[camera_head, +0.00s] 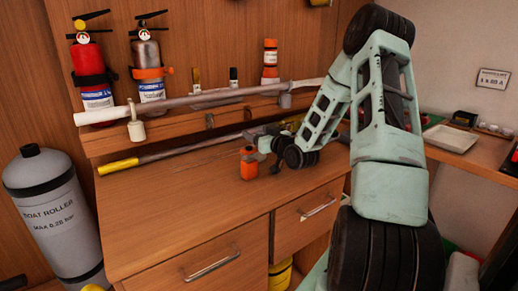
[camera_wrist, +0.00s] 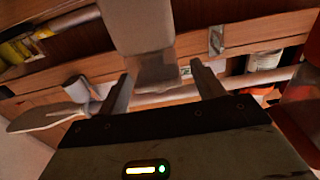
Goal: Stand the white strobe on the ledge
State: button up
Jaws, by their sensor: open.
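In the wrist view, a pale whitish-grey block-like body (camera_wrist: 138,25), likely the white strobe, stands between and beyond my fingertips, its lower end darker. My gripper (camera_wrist: 162,70) is open around its near end, with a gap visible at the right finger; I cannot tell whether the left finger touches it. In the head view my gripper (camera_head: 268,146) is low over the back of the counter, small and partly hidden by my wrist, and the strobe cannot be made out there. The wooden ledge (camera_head: 190,128) runs along the back wall above the counter.
An orange canister (camera_head: 248,163) stands on the counter beside my gripper. A long grey pole (camera_head: 200,98) crosses the ledge front, and a yellow-ended pole (camera_head: 120,165) lies below. Two extinguishers (camera_head: 92,80) (camera_head: 150,75) stand at left. The counter's front left (camera_head: 160,220) is clear.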

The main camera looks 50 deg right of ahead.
grip_shut()
jog(key=shift+r, duration=0.1)
notch_tip(320, 180, up, 10)
jog(key=shift+f+p, duration=0.1)
jog(key=shift+p, duration=0.2)
